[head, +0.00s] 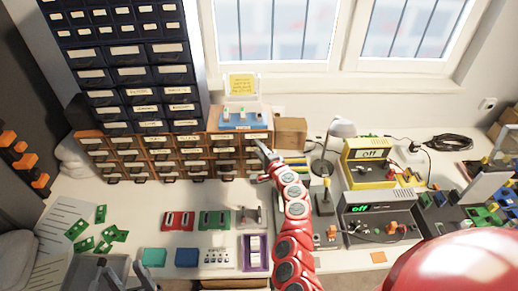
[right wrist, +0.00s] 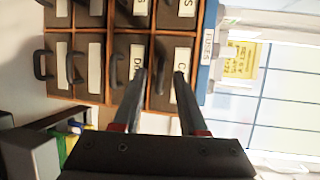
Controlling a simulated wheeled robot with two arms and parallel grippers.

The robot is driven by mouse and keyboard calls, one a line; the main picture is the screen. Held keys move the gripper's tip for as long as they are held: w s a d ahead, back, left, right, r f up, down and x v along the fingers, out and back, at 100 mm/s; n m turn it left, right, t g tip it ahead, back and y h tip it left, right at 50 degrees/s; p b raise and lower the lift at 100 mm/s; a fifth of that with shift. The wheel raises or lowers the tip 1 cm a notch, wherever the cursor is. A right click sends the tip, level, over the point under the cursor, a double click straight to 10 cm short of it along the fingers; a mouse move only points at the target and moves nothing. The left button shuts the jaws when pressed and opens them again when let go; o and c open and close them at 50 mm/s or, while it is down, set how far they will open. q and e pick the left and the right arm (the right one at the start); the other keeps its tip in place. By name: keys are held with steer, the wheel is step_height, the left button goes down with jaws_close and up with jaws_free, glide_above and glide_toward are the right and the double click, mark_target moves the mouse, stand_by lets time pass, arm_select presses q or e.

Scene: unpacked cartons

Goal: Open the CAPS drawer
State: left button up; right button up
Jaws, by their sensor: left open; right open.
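In the right wrist view, which is turned sideways, a dark drawer (right wrist: 172,98) has a white label starting with "C"; the rest is hidden behind a finger, so I cannot read CAPS in full. It looks closed. My right gripper (right wrist: 160,73) is open, its two fingers on either side of this drawer's dark handle (right wrist: 158,82); I cannot tell if they touch it. In the head view my right gripper (head: 264,156) is at the right end of the low wooden drawer cabinet (head: 163,136). My left gripper (head: 122,272) is open and empty at the lower left.
A neighbouring drawer label (right wrist: 137,62) starts with "D". A blue tray (head: 240,121) stands on the cabinet, and a cardboard box (head: 291,134) is beside it. Red (head: 178,221) and green (head: 214,219) holders and a purple tray (head: 255,267) lie on the bench in front.

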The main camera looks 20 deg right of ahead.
stand_by(0.3)
jaws_close()
stand_by(1.3)
